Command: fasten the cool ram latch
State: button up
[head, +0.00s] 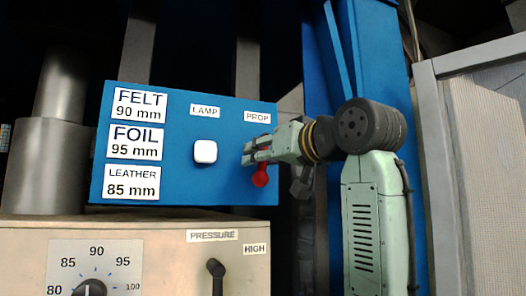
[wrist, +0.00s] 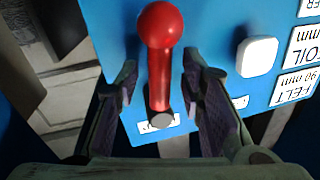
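A red lever with a ball knob (head: 260,178) hangs down under the label PROP on the blue panel (head: 230,118). In the wrist view the same red lever (wrist: 160,75) runs from a grey pivot to its ball, with the picture turned over. My gripper (head: 256,153) is at the lever, with its tips close to the panel. In the wrist view my gripper (wrist: 160,82) is open, one finger on each side of the lever shaft, with blue panel showing in both gaps. No part labelled as a ram latch shows.
A white LAMP button (head: 205,151) is left of the lever. Below stand a PRESSURE handle (head: 216,272) and a numbered dial (head: 90,288) on a beige housing. A blue column (head: 375,50) rises behind my arm, and a grey-framed mesh panel (head: 480,160) stands at the right.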

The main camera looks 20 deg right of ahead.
jog(key=shift+w, duration=0.15)
jog(key=shift+c, duration=0.2)
grip_shut()
dwell(0.7)
